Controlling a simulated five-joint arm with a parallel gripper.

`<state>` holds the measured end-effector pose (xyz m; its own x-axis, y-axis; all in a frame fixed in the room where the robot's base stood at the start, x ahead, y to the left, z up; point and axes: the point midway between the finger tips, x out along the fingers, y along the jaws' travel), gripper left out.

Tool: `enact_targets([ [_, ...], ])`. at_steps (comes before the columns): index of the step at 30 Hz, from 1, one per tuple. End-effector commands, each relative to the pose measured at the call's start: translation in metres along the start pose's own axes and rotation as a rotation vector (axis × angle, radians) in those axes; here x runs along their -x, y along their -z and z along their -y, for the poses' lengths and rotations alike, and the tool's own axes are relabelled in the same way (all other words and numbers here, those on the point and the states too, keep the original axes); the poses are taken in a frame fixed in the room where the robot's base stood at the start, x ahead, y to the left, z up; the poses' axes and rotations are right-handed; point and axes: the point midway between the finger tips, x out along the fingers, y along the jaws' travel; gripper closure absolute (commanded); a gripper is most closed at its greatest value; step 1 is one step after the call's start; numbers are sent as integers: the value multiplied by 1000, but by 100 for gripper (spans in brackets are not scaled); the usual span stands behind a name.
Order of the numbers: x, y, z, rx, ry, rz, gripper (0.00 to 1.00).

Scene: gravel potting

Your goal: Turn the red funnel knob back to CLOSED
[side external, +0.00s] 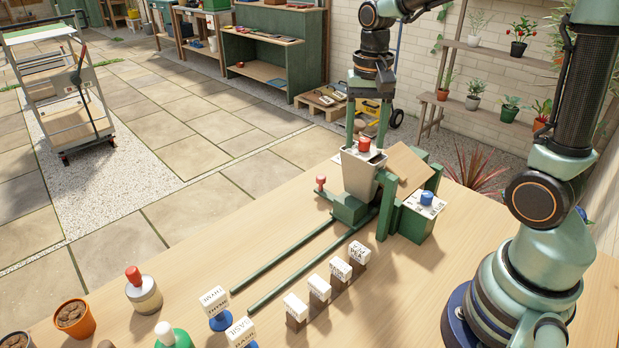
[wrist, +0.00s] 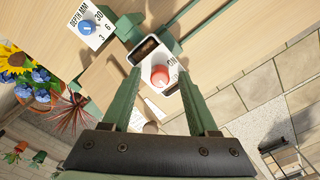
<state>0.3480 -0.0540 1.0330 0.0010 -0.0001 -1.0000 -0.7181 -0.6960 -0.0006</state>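The red funnel knob (side external: 364,144) sits on top of the pale tapered funnel (side external: 359,174). In the wrist view the red knob (wrist: 159,76) lies between my two fingertips, with part of a dark printed word beside it; the whole word cannot be read. My gripper (side external: 366,138) is over the funnel, pointing down, its green fingers spread to either side of the knob. My gripper (wrist: 160,68) shows a gap on both sides of the knob in the wrist view, so it is open. The funnel's dark opening (wrist: 148,48) shows beside the knob.
A green box with a blue dial (side external: 427,198), marked for depth, stands right of the funnel. Green rails (side external: 315,262) run toward the front. Several labelled blocks (side external: 340,268) stand beside them. Terracotta pots (side external: 74,318) and a red-topped stamp (side external: 143,290) are at front left.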

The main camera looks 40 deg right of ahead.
Motion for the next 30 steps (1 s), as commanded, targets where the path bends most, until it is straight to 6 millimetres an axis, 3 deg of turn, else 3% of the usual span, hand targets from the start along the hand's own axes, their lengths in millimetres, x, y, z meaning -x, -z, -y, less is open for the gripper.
enact_targets([
  [7,11,0,0,0,1,-2,40],
  [21,99,0,0,0,2,-2,40],
  [30,121,0,0,0,0,0,40],
])
